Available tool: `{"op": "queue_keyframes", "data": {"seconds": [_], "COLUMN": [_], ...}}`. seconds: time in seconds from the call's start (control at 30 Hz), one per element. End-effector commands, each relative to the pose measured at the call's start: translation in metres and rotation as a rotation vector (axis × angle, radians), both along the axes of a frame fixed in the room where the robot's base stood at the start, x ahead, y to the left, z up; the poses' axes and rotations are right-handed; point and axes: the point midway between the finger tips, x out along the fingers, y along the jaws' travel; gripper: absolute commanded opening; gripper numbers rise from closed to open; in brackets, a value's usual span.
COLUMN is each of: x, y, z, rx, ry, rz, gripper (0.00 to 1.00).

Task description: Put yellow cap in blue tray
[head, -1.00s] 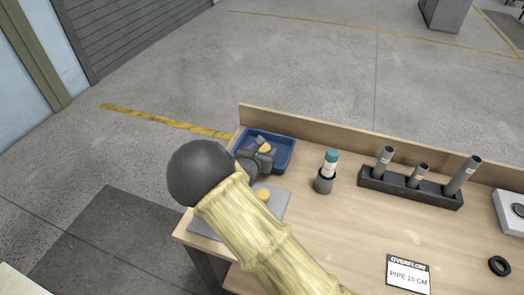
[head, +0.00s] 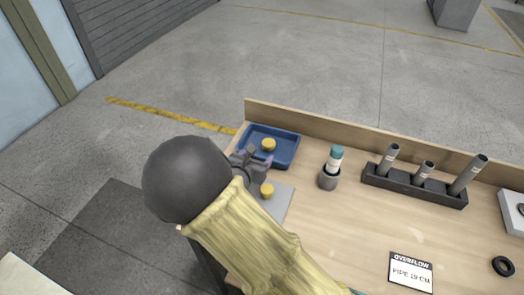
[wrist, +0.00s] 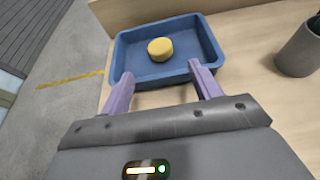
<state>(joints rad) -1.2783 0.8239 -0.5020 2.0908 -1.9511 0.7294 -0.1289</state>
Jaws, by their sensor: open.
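A yellow cap (head: 268,145) lies inside the blue tray (head: 289,158) at the back left of the table. In the wrist view the cap (wrist: 160,49) rests on the tray floor, near its middle, apart from the walls of the tray (wrist: 208,42). My gripper (head: 262,157) is open and empty at the tray's near side. In the wrist view its two purple fingers (wrist: 160,85) are spread apart, with the cap beyond them. A second yellow cap (head: 267,190) sits on the grey plate (head: 281,204) in front of the tray.
A grey cup with a teal-topped bottle (head: 334,160) stands right of the tray. A dark rack (head: 412,187) holds grey pipes further right. A sign (head: 410,271) and a black ring (head: 503,266) are near the front. A low wooden wall (head: 340,133) runs along the back edge.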

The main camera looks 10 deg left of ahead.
Motion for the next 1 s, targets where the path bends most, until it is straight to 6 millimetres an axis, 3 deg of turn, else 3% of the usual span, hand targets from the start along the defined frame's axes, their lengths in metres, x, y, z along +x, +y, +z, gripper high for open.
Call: {"op": "queue_keyframes", "data": {"seconds": [0.2, 1.0], "x": [-0.019, -0.019], "y": [0.002, 0.002], "z": [0.008, 0.008], "rx": [-0.001, -0.001], "ry": [0.000, 0.000], "rz": [-0.001, -0.001], "gripper": [0.63, 0.63]}}
